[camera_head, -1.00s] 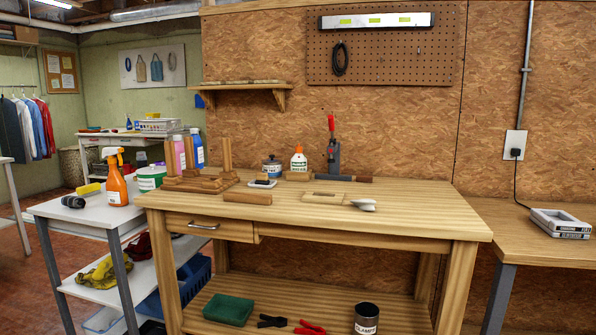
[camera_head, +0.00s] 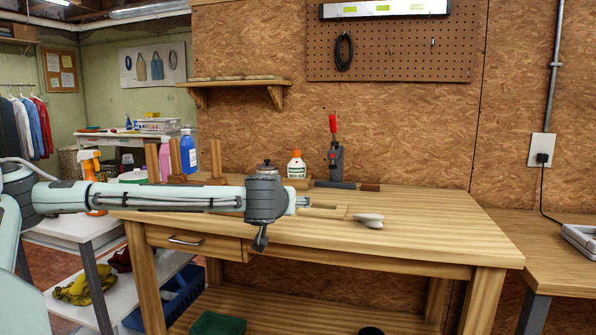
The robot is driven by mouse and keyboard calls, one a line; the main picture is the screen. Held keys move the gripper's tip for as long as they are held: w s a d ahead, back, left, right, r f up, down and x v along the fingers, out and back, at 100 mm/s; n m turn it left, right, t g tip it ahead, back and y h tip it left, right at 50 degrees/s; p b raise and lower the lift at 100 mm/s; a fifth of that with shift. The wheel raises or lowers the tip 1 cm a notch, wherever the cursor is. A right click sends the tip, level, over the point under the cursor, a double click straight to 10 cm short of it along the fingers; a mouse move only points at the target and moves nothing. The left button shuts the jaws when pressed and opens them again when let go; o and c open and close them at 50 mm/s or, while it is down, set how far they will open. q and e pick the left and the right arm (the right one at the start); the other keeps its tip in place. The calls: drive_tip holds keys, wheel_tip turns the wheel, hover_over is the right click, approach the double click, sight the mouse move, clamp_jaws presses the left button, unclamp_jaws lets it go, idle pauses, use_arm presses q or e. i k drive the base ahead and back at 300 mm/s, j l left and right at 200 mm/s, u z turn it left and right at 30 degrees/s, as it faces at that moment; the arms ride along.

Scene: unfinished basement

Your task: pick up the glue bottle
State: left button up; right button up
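The glue bottle (camera_head: 297,167), white with an orange cap and green label, stands upright near the back of the wooden workbench (camera_head: 430,232). My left arm reaches in from the left across the front of the bench. Its dark end (camera_head: 262,238) is below and left of the bottle in the picture, apart from it and nearer to me. The fingers cannot be made out clearly, so I cannot tell whether they are open or shut. My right gripper is not in view.
A jar (camera_head: 267,167) stands left of the bottle, a red-handled clamp (camera_head: 335,150) to its right. A dark-handled tool (camera_head: 347,186) lies close by. The bench's right side is clear.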

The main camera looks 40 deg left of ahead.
sight(296, 168)
drive_tip(key=i+j, duration=0.75)
drive_tip(key=j, duration=0.2)
drive_tip(key=i+j, duration=0.15)
drive_tip(key=j, duration=0.15)
drive_tip(key=i+j, duration=0.2)
drive_tip(key=j, duration=0.15)
